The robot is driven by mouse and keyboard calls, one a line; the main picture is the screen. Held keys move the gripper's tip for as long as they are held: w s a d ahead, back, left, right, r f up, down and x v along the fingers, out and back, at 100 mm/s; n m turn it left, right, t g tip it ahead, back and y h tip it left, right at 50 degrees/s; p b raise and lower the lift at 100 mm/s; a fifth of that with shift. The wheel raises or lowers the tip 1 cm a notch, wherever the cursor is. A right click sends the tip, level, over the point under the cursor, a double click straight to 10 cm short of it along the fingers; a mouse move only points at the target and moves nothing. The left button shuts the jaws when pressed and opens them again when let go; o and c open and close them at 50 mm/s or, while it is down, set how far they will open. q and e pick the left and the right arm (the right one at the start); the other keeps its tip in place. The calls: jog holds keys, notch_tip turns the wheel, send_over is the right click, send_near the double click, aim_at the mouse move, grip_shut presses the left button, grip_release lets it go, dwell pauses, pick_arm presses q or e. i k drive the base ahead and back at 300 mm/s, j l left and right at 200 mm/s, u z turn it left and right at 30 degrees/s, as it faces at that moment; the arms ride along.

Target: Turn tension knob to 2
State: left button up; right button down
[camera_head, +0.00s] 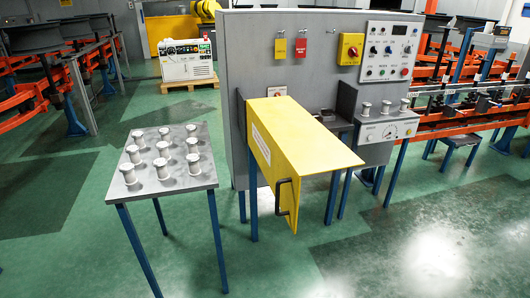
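A small grey unit (375,133) stands on blue legs right of the yellow cover. On its front is a round white dial (390,131) with a small dark knob-like spot (408,131) beside it. The markings are too small to read, so I cannot tell which part is the tension knob or where it is set. Neither of my grippers is in view.
A yellow cover (300,135) with a dark handle juts forward from the grey panel (250,60). A white control plate (390,50) and a yellow rotary switch (350,49) are on the panel. A table (190,184) with several spools stands left. Green floor is clear at front right.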

aim_at(326, 112)
jog(key=i+l+z, duration=0.65)
jog(key=z, duration=0.2)
jog(key=i+l+z, duration=0.15)
jog(key=z, duration=0.3)
jog(key=i+z, duration=0.4)
jog(key=i+u, duration=0.2)
jog(key=i, duration=0.15)
jog(key=i+l+u, duration=0.15)
jog(key=i, duration=0.2)
